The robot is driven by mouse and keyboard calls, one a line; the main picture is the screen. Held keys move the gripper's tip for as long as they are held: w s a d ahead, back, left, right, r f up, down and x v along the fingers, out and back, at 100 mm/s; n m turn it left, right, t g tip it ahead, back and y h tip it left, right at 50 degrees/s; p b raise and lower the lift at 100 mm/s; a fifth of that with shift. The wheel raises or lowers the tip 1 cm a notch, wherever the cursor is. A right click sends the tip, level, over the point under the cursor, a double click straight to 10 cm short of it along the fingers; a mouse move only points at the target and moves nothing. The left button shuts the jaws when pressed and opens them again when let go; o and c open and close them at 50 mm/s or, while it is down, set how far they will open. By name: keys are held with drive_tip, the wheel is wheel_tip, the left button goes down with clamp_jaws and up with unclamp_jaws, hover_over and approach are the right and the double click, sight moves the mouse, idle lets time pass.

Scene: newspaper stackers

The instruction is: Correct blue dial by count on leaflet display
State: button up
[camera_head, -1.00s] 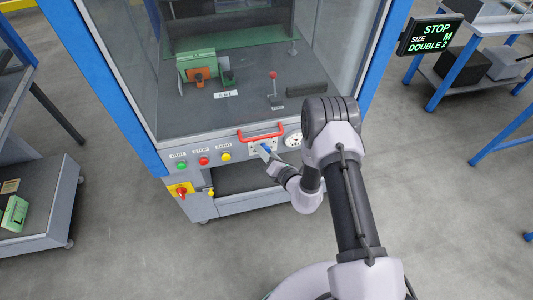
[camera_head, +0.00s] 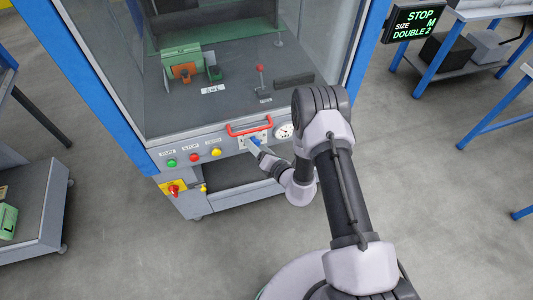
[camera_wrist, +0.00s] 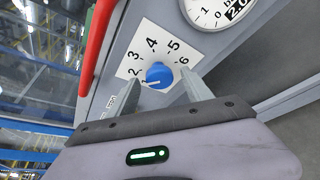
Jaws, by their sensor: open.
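The blue dial (camera_wrist: 158,74) sits on a white plate numbered 1 to 6 on the machine's front panel. Its pale mark appears to point down-left, near the 1. In the head view the dial (camera_head: 254,141) is small, below the red handle and partly hidden by my gripper (camera_head: 257,148). In the wrist view my gripper (camera_wrist: 160,82) is open, with one finger on each side of the dial and nothing held. I cannot tell whether the fingers touch it. The display (camera_head: 415,22) reads STOP, SIZE M, DOUBLE 2.
A red handle (camera_head: 249,126) runs just above the dial plate, and a round gauge (camera_head: 284,131) is to its right. Green, red and yellow buttons (camera_head: 194,157) line the panel at left. A red switch on yellow (camera_head: 173,188) is lower left. Open floor lies in front.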

drive_tip(key=p+v, duration=0.4)
drive_tip(key=v, duration=1.2)
drive_tip(key=shift+s+d, duration=0.2)
